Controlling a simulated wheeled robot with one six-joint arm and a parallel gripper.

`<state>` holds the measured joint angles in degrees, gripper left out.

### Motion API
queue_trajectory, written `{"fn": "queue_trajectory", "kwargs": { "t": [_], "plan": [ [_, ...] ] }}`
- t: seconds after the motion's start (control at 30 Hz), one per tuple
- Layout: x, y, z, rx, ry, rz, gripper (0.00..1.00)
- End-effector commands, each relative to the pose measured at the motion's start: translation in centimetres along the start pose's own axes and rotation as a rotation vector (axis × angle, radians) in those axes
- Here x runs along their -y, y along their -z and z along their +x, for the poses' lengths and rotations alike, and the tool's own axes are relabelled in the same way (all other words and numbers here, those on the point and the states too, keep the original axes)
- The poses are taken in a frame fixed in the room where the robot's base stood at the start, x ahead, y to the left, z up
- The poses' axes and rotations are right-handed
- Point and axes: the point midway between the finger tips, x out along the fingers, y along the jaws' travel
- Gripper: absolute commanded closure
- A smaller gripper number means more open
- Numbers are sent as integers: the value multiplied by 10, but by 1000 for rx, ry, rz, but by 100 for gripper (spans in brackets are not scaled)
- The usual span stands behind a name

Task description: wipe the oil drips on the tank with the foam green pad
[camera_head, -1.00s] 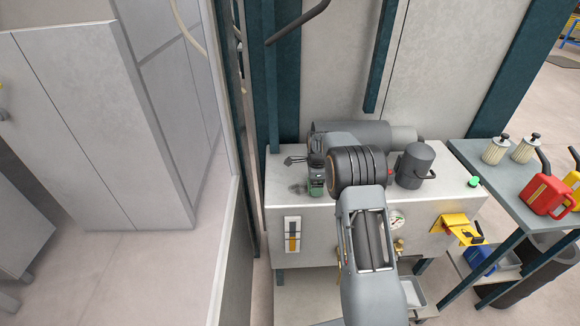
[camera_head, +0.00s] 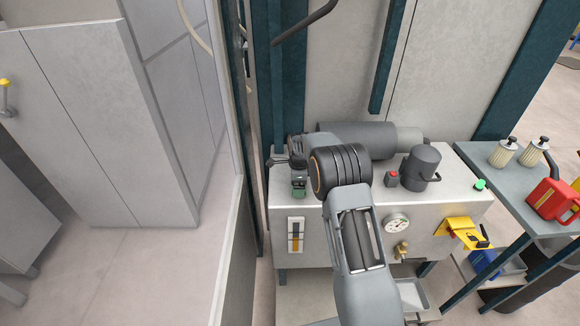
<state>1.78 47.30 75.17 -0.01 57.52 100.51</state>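The tank (camera_head: 400,222) is a pale grey metal box with a level gauge on its front. My gripper (camera_head: 298,181) is over the left part of the tank's top, pointing down. It appears shut on the green pad (camera_head: 299,192), which shows as a small dark green block low at the front left of the top. Whether the pad touches the surface is hard to tell. No oil drips show clearly now; my gripper and arm cover part of the top.
A side table (camera_head: 490,175) on the right holds filters and a red can (camera_head: 551,199).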

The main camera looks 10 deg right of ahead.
Motion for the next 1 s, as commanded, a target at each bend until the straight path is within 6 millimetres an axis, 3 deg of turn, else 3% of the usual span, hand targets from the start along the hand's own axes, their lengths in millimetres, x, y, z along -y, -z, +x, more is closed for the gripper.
{"fn": "queue_trajectory", "kwargs": {
  "t": [0.27,1.0],
  "plan": [
    [-4,-20,1,0,-1,8,33],
    [6,26,1,0,-2,-16,33]
  ]
}}
